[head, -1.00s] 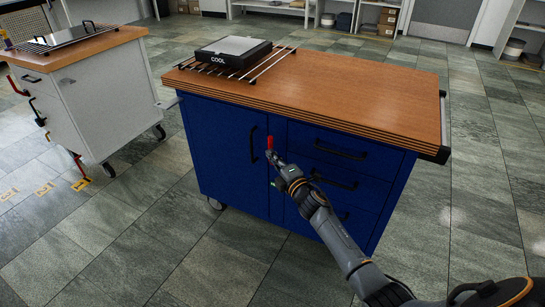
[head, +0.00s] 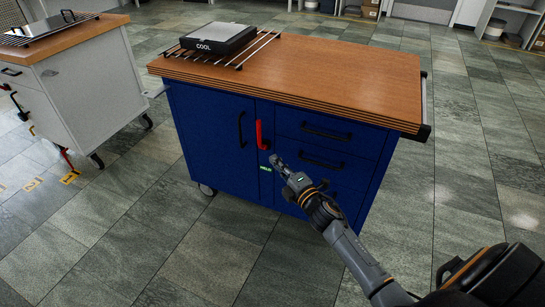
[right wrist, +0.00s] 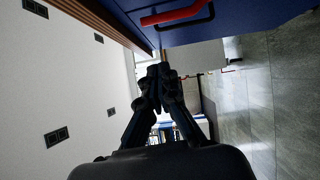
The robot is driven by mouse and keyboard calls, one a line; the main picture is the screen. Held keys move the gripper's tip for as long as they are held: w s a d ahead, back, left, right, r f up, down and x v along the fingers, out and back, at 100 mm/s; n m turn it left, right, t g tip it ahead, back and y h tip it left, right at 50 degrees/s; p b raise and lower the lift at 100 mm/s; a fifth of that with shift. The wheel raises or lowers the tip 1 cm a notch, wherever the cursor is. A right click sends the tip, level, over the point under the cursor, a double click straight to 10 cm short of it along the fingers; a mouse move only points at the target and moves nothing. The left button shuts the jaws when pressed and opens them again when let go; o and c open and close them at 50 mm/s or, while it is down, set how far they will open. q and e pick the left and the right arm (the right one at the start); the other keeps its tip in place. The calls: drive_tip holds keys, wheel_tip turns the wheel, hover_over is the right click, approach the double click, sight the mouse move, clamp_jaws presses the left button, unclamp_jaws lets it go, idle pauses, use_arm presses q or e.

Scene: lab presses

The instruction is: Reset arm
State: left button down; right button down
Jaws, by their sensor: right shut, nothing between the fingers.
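My right arm (head: 345,240) reaches in from the lower right in the head view. Its gripper (head: 274,160) is shut and empty, in front of the blue cabinet (head: 210,135), just below and right of a red handle (head: 260,134). In the right wrist view the gripper's fingertips (right wrist: 158,70) are together with nothing between them. The red handle also shows at the top of that view (right wrist: 172,14), apart from the fingers. My left gripper is not in view.
A black box marked COOL (head: 215,38) sits on a metal rack (head: 262,46) on the cabinet's wooden top (head: 340,75). A white cart (head: 85,85) stands at the left. The tiled floor (head: 470,195) is clear at the right. Shelves stand at the back.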

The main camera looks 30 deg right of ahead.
idle(0.5)
